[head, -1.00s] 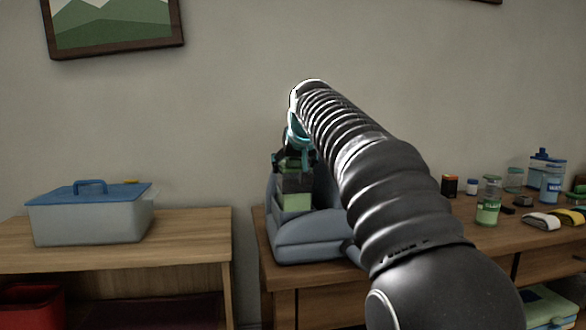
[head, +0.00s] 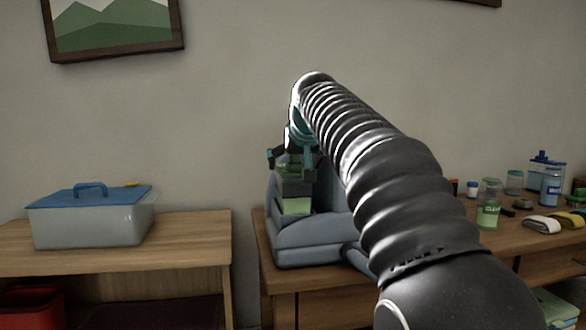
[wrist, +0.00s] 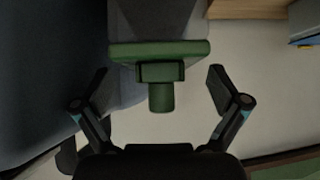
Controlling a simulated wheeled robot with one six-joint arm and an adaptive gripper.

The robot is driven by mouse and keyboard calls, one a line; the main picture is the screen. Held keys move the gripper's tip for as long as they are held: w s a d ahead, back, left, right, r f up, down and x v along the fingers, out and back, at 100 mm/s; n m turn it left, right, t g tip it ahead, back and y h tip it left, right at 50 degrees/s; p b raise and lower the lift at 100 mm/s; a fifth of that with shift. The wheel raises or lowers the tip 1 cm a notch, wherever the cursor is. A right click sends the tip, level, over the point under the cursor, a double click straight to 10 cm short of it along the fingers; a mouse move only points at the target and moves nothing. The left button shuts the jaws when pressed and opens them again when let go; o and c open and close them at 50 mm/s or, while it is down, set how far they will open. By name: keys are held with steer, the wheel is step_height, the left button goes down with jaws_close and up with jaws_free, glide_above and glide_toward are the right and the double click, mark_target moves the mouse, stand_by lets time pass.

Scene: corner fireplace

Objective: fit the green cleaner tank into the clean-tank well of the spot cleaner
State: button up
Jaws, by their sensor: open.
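The spot cleaner (head: 318,243) is a blue-grey machine on the right-hand desk. The green cleaner tank (head: 296,206) is upright at the cleaner's left side, with pale green liquid low in it and a dark band above. Whether it is fully seated in the well cannot be told. My gripper (head: 291,163) is above the tank, around its green top. In the wrist view, my gripper (wrist: 160,90) is open, one finger on each side of the tank's green cap (wrist: 160,95), with gaps on both sides. My arm hides part of the cleaner.
A lidded grey tub (head: 90,222) stands on the left table, with a red bin (head: 32,306) below. Several jars and bottles, including a green-labelled jar (head: 488,213), stand on the desk's right. Rolled bands (head: 542,224) lie near them. A gap separates the two tables.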

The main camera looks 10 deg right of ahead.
steer(key=v, duration=0.9)
steer(key=shift+s+r+p, duration=0.15)
steer(key=shift+s+p, duration=0.05)
steer(key=shift+p, duration=0.2)
steer(key=s+f+g, duration=0.2)
steer(key=s+f, duration=1.3)
steer(key=f, duration=0.3)
steer(key=s+f+g, duration=0.2)
steer(key=s+f, duration=1.4)
steer(key=f, duration=0.3)
steer(key=shift+s+f, duration=0.15)
steer(key=shift+f, duration=0.1)
